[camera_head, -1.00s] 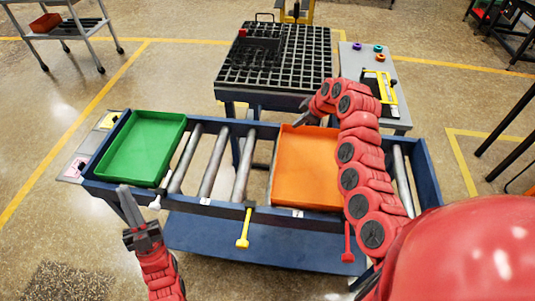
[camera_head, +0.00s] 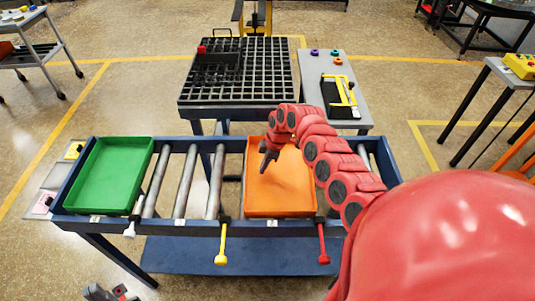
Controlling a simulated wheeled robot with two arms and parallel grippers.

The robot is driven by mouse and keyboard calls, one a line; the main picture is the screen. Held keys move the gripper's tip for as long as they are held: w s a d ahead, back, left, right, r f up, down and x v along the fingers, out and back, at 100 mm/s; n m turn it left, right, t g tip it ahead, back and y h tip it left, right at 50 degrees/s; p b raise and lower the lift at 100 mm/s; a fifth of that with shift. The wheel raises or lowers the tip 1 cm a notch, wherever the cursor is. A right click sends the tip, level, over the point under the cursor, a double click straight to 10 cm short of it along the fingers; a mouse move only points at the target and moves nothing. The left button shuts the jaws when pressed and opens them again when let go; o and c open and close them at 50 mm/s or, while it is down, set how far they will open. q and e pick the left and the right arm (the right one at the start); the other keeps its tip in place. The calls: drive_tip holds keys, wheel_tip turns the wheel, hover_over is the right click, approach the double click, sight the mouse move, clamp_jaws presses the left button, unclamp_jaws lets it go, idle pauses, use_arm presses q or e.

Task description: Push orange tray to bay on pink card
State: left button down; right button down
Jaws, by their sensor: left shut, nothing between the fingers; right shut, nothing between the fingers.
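The orange tray (camera_head: 290,190) lies on the blue-framed roller conveyor, right of the bare rollers. My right gripper (camera_head: 265,170) is shut and empty, its fingers pointing down over the tray's left part. I cannot tell whether it touches the tray. My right arm hides part of the tray's right side. My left gripper (camera_head: 108,292) is shut and empty at the bottom edge, partly cut off.
A green tray (camera_head: 110,175) fills the conveyor's left end. Bare rollers (camera_head: 184,180) lie between the trays. White (camera_head: 130,229), yellow (camera_head: 221,258) and red (camera_head: 323,258) levers hang along the front rail. A black grid table (camera_head: 270,75) stands behind.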

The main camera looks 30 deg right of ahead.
sight(248, 176)
drive_tip(key=shift+w+a+p, duration=0.25)
drive_tip(key=shift+w+a, duration=0.05)
drive_tip(key=shift+a, duration=0.3)
drive_tip(key=shift+w+a+p, duration=0.25)
drive_tip(key=shift+w+a, duration=0.05)
drive_tip(key=shift+a, duration=0.3)
drive_tip(key=shift+w+a, duration=0.35)
drive_tip(key=shift+a, duration=0.2)
drive_tip(key=shift+f, duration=0.1)
